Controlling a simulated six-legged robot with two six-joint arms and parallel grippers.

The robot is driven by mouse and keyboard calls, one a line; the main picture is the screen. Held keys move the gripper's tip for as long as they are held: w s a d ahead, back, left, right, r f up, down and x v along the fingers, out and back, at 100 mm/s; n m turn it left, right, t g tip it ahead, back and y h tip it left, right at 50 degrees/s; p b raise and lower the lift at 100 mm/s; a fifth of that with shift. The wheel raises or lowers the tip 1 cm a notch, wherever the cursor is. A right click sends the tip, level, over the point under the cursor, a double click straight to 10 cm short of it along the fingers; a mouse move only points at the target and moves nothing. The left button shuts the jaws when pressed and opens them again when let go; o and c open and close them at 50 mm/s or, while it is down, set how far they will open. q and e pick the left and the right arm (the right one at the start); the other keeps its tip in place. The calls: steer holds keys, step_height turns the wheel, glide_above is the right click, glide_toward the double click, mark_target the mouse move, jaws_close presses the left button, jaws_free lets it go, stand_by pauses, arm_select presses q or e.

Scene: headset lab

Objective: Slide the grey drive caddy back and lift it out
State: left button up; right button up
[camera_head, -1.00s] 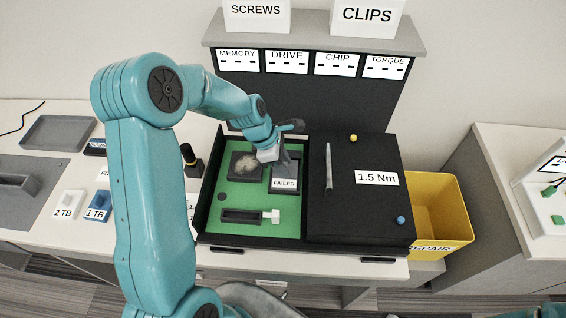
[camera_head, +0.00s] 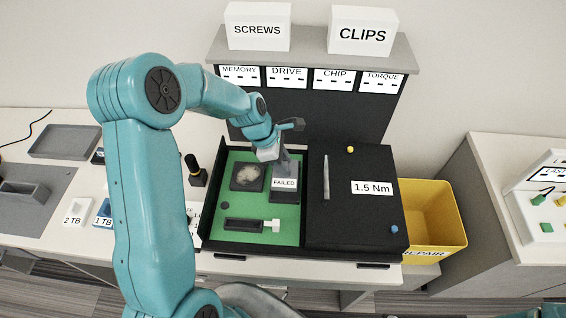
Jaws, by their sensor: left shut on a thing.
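The grey drive caddy (camera_head: 285,193) carries a white FAILED label and sits at the right side of the green board (camera_head: 252,208) in the open black case. My left gripper (camera_head: 282,160) is shut on the back part of the caddy, and its wrist hides some of that part. I cannot tell whether the caddy is clear of the board. My right gripper is not in view.
A square dark part (camera_head: 247,177) and a slot with a white end (camera_head: 245,225) are on the board. The black lid (camera_head: 350,220) marked 1.5 Nm lies to the right, beside a yellow REPAIR bin (camera_head: 437,215). White 2 TB (camera_head: 76,212) and blue 1 TB (camera_head: 104,213) drives lie left.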

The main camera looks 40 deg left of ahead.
arm_select(q)
step_height(320, 180, up, 2)
steer(key=shift+r+p, duration=0.1)
steer(key=shift+p, duration=0.6)
steer(key=shift+r, duration=1.1)
